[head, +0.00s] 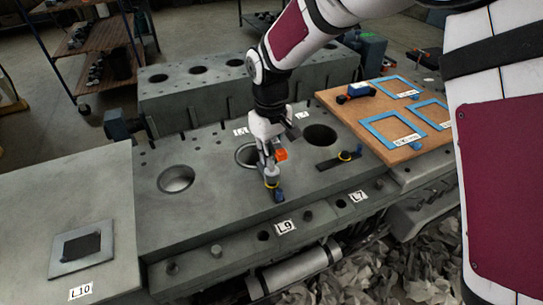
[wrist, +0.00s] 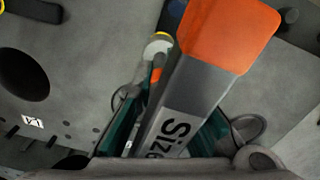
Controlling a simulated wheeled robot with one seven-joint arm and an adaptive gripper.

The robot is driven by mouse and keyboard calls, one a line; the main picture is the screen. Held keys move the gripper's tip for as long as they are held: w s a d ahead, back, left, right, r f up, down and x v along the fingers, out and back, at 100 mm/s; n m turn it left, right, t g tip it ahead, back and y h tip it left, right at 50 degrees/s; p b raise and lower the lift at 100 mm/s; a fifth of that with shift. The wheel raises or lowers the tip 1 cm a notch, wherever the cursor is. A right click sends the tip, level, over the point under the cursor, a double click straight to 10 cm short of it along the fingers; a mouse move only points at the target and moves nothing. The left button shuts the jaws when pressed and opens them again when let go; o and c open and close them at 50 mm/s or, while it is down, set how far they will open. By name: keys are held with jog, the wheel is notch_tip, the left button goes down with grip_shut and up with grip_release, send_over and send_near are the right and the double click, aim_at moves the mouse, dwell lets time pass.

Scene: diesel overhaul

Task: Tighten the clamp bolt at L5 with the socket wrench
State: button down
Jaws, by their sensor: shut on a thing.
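My gripper (head: 266,160) is over the grey engine block, beside a large round bore. It is shut on the socket wrench (head: 281,155), a grey bar with an orange end. In the wrist view the wrench (wrist: 195,85) lies between the teal pads of my gripper (wrist: 168,130), with part of a "Size" label showing. A yellow-ringed round piece (head: 271,184), perhaps the clamp bolt, is just below my gripper; it also shows in the wrist view (wrist: 160,37), partly behind the wrench. I cannot tell whether the socket sits on it. No L5 label is readable.
Another yellow-ringed bolt (head: 345,156) sits on a dark bar at the right. A wooden board (head: 380,137) with blue frames lies beyond it. Labels L9 (head: 285,227), L7 (head: 357,196) and L10 (head: 80,292) show. An open bore (head: 176,179) is at the left.

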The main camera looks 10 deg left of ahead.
jog(key=n+b, duration=0.1)
jog(key=n, duration=0.3)
jog(key=n+b, duration=0.1)
jog(key=n, duration=0.2)
jog(key=shift+n, duration=0.4)
jog(key=n+b, duration=0.1)
jog(key=n, duration=0.3)
jog(key=shift+d, duration=0.1)
jog(key=n, duration=0.8)
jog(key=shift+s+n, duration=0.1)
jog(key=shift+n, duration=0.2)
jog(key=n, duration=1)
